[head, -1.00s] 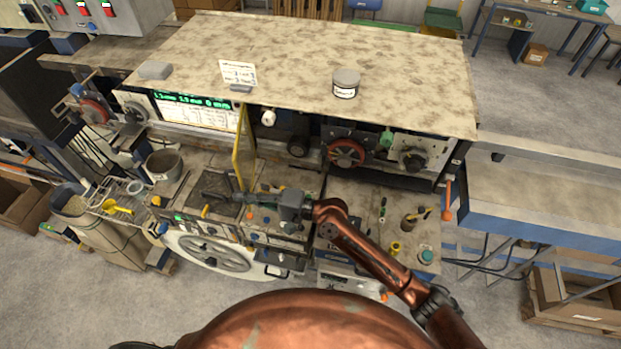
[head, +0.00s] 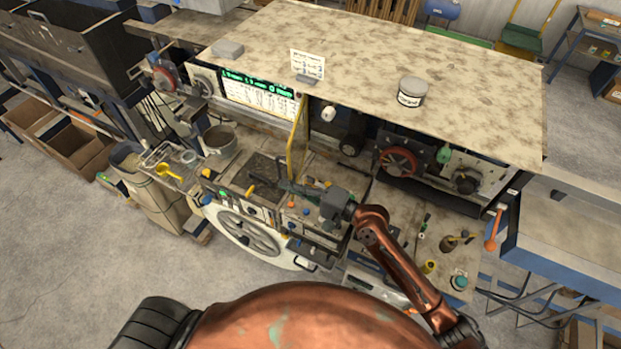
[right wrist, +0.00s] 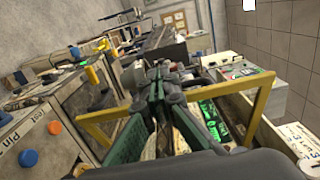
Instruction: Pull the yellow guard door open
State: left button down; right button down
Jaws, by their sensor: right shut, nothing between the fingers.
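The yellow guard door (head: 296,131) stands out from the front of the machine, below its top cover. In the head view it is almost edge-on, a thin yellow frame. In the right wrist view its yellow bars (right wrist: 259,108) show on both sides of my right gripper (right wrist: 166,76). In the head view my right gripper (head: 284,185) is shut and empty, at the door's lower end over the machine's front deck. I cannot tell whether it touches the frame. My left gripper is not in view.
A green-lit display (head: 258,84) is left of the door. A red handwheel (head: 397,160) and knobs are to its right. A grey pot (head: 219,140) and a yellow scoop (head: 168,171) are at the left. A white jar (head: 411,91) stands on the cover. The floor at lower left is clear.

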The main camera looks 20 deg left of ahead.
jog(key=s+d, duration=0.1)
jog(key=d, duration=0.9)
jog(key=shift+d, duration=0.2)
jog(key=shift+d, duration=0.1)
